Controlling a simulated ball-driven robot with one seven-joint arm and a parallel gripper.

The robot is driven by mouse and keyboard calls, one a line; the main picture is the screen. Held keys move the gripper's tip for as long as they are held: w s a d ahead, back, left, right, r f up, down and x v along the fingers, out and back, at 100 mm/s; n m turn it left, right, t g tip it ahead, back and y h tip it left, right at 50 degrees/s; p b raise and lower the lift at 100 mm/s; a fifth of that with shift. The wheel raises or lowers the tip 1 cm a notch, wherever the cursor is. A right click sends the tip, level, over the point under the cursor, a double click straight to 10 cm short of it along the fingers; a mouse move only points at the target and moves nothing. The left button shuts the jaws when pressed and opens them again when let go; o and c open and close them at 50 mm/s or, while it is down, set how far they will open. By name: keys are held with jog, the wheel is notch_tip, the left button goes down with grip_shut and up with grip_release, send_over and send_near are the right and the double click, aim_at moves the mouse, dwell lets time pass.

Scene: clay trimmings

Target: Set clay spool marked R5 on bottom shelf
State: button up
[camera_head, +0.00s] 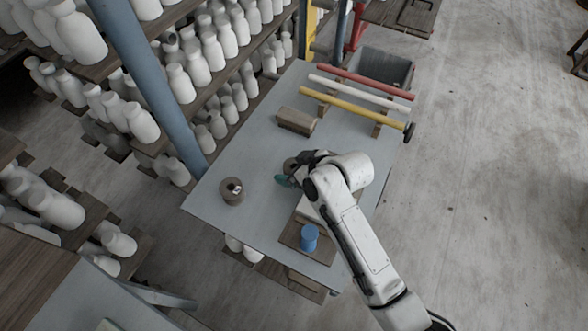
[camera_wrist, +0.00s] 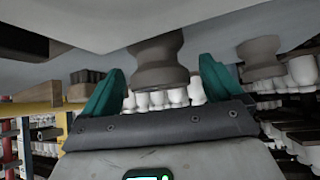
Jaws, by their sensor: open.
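My gripper (camera_head: 290,180) is open over the grey table, its teal fingers apart. In the wrist view, a grey-brown clay spool (camera_wrist: 158,62) stands between and beyond the fingertips of my gripper (camera_wrist: 158,84); I cannot tell whether they touch it. In the head view this spool (camera_head: 290,164) is mostly hidden by my gripper. A second brown spool (camera_head: 232,197) with a small white label stands to the left on the table; it also shows at the right of the wrist view (camera_wrist: 262,58). No R5 mark is readable. A low wooden shelf (camera_head: 306,287) shows partly below the table's near edge.
A blue spool (camera_head: 309,238) stands on a brown board near my arm. A wooden block (camera_head: 296,121), red, white and yellow bars (camera_head: 355,106) and a grey bin (camera_head: 383,68) are farther back. Racks of white bottles (camera_head: 142,123) stand left behind a blue post (camera_head: 150,75).

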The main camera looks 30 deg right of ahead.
jog(key=c, duration=1.2)
jog(key=shift+w, duration=0.1)
jog(key=shift+c, duration=0.8)
